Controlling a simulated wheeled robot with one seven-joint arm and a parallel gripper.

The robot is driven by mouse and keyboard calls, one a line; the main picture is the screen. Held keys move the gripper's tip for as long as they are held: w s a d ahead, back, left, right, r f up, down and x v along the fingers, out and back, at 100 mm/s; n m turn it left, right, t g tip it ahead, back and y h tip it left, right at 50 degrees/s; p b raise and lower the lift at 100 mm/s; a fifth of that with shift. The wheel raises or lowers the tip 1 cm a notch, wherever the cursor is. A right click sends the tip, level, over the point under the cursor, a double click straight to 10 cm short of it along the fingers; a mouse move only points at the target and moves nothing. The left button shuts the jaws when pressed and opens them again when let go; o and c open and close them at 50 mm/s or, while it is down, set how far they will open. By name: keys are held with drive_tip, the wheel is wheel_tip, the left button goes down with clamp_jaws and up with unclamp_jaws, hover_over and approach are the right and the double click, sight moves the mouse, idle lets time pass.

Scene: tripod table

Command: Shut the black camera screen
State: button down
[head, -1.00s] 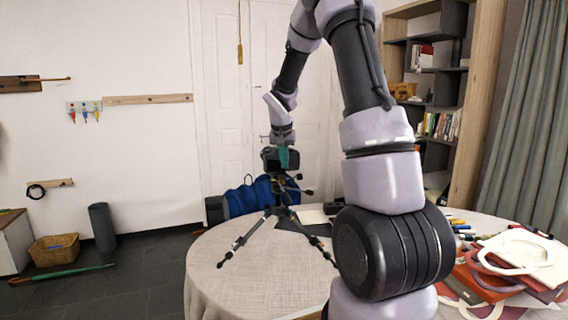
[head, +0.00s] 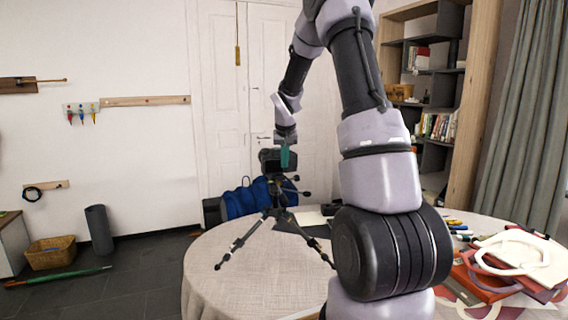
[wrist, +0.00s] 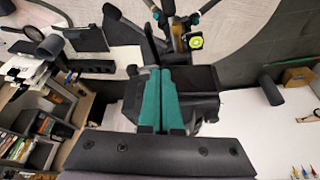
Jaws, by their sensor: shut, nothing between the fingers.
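A black camera (head: 270,160) stands on a black tripod (head: 247,238) on the round table (head: 215,285). My gripper (head: 285,157) is shut and empty, its teal fingers pointing down in front of the camera's right part in the head view. In the wrist view the shut fingertips (wrist: 161,72) overlap the dark camera body (wrist: 203,104). A flat dark panel (wrist: 195,78) shows just right of the fingertips; it looks like the camera screen, but its opening angle is unclear. I cannot tell whether the fingers touch it.
Tripod handles (head: 303,193) stick out right below the camera. Red and white folders (head: 515,255) and markers lie on the table's right side. A blue bag (head: 240,201) is behind the table. The table's left front is clear.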

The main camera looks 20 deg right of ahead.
drive_tip(key=shift+w+d, duration=0.2)
drive_tip(key=shift+w, duration=0.2)
drive_tip(key=shift+a, duration=0.1)
idle(0.5)
drive_tip(key=shift+s+a, duration=0.4)
drive_tip(key=shift+a, duration=0.15)
drive_tip(key=shift+s, duration=0.15)
